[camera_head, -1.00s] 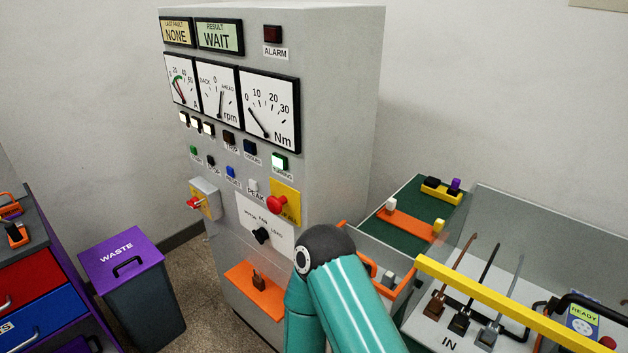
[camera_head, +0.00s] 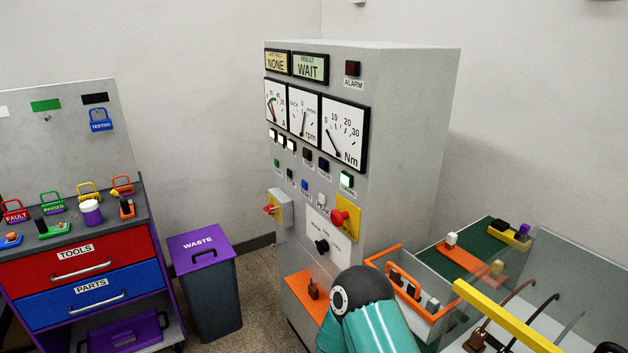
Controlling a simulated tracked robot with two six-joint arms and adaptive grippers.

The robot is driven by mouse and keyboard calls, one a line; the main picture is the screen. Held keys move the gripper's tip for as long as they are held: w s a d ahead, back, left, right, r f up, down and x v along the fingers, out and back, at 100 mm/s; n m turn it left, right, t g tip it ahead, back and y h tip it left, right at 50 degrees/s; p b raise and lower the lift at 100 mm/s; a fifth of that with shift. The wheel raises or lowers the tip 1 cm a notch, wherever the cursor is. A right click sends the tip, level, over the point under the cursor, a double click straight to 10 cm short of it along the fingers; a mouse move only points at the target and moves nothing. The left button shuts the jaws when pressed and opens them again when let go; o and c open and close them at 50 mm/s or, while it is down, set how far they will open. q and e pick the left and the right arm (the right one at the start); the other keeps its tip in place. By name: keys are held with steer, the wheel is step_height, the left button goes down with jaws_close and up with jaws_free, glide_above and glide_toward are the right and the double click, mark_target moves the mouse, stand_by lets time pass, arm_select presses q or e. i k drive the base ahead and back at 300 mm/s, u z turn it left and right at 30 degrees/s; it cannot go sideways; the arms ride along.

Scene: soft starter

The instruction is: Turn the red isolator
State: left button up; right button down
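The red isolator handle (camera_head: 270,209) sits on a small grey and yellow box on the left part of the front of the grey control cabinet (camera_head: 405,110). The handle is small here and its exact angle is hard to read. A red mushroom button (camera_head: 339,217) on a yellow plate is further right on the same front. One of my teal arms rises from the bottom of the view, in front of the cabinet's lower right. Neither of my grippers shows in the view.
A purple-lidded waste bin (camera_head: 200,245) stands left of the cabinet. A tool cart with a red drawer (camera_head: 80,258) and padlocks on top is at the far left. An orange-rimmed clear bin (camera_head: 400,262) and a yellow bar (camera_head: 505,318) are at the right.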

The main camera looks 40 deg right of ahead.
mark_target(265, 209)
steer(key=z, duration=1.55)
steer(key=i, duration=0.1)
steer(key=u, duration=3)
steer(key=i, duration=1.3)
steer(key=u, duration=1.55)
steer(key=i, duration=0.2)
steer(key=z, duration=3.75)
steer(key=i, duration=0.15)
steer(key=z, duration=1.8)
steer(key=i, duration=0.65)
steer(key=z, duration=0.25)
